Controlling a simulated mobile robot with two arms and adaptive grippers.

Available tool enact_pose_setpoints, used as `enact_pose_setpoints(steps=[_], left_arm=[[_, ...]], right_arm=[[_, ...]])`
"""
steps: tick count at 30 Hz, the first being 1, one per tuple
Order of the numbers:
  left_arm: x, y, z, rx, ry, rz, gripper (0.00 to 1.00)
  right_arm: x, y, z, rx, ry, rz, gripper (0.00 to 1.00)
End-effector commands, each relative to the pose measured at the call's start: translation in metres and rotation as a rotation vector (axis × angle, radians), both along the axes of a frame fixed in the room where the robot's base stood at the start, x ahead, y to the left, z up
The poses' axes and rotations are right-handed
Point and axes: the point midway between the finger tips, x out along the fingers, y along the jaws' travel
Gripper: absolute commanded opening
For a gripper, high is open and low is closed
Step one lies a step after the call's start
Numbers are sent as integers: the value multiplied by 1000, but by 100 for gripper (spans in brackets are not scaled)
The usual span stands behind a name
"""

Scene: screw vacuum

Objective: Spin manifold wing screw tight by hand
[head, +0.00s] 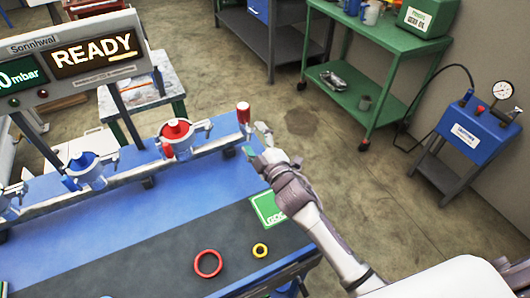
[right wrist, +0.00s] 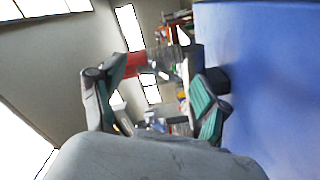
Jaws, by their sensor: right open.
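The manifold (head: 130,172) is a pale rail along the far edge of the blue bench, with a red fitting (head: 176,133) and a blue fitting (head: 86,168) in metal clamps. A red-capped piece (head: 243,112) stands at its right end. In the right wrist view a red piece (right wrist: 135,62) appears between my fingers, beyond the tips. I cannot tell which part is the wing screw. My right gripper (head: 257,140) is open, just in front of and right of the red-capped piece; its fingers also show in the right wrist view (right wrist: 158,95). My left gripper is out of view.
A red ring (head: 208,263), a yellow ring (head: 260,250) and a green card (head: 268,209) lie on the bench. A display (head: 75,60) reading READY stands at the left. A green cart (head: 400,45) and a blue gauge unit (head: 472,128) stand on the floor to the right.

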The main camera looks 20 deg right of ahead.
Motion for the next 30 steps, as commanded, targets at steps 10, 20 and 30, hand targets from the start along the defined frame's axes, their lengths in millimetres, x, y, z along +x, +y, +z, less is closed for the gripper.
enact_pose_setpoints(steps=[10, 20, 30], left_arm=[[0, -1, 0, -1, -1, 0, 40], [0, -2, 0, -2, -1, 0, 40], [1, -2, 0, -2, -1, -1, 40]], right_arm=[[-73, -14, -2, -1, 4, 0, 75], [-98, -19, -1, 0, 2, -1, 75], [-98, -19, 0, 0, 2, -1, 75]])
